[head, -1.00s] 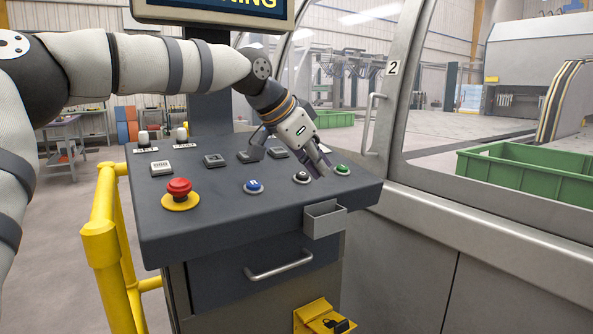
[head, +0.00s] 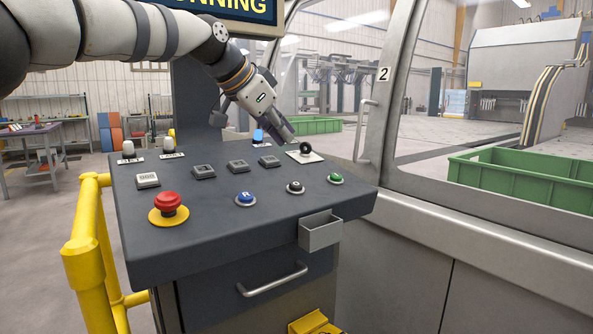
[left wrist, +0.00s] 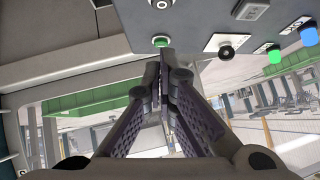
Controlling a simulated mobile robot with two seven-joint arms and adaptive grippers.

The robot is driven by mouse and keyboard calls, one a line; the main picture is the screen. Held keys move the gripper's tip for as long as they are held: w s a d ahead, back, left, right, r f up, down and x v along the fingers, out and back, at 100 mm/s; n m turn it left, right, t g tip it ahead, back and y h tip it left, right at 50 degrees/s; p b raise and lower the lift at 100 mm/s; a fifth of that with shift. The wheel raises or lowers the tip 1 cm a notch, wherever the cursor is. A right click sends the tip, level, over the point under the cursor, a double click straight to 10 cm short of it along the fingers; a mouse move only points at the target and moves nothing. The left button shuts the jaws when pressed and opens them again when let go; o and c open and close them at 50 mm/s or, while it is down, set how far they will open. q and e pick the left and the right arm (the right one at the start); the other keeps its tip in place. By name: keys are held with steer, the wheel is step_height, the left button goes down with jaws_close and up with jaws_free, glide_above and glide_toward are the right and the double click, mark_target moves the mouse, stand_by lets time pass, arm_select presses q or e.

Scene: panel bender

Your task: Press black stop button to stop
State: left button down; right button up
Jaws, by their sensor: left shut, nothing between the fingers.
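The black button (head: 295,187) sits in a light ring on the console's front row, between a blue button (head: 245,198) and a green button (head: 335,178). My left gripper (head: 289,138) is shut and empty, above the back right of the console and apart from the black button. In the left wrist view, its closed fingers (left wrist: 165,58) point up the picture, with the green button just beyond the tips. The partly cut-off sign (head: 236,7) shows "NNING". My right gripper is not in view.
A red mushroom button (head: 169,207) stands front left on the console (head: 210,222). A black knob on a white plate (head: 305,153) is near my fingers. Grey square buttons (head: 238,165) fill the middle row. A yellow rail (head: 88,250) stands left; a windowed wall stands right.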

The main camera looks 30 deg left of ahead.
arm_select(q)
glide_above(296, 185)
steer(key=s+d, duration=0.1)
step_height(296, 185, down, 5)
steer(key=f, duration=0.3)
steer(key=shift+w+a, duration=0.1)
steer(key=shift+w, duration=0.1)
steer(key=shift+a+f, duration=0.1)
steer(key=shift+f, duration=0.4)
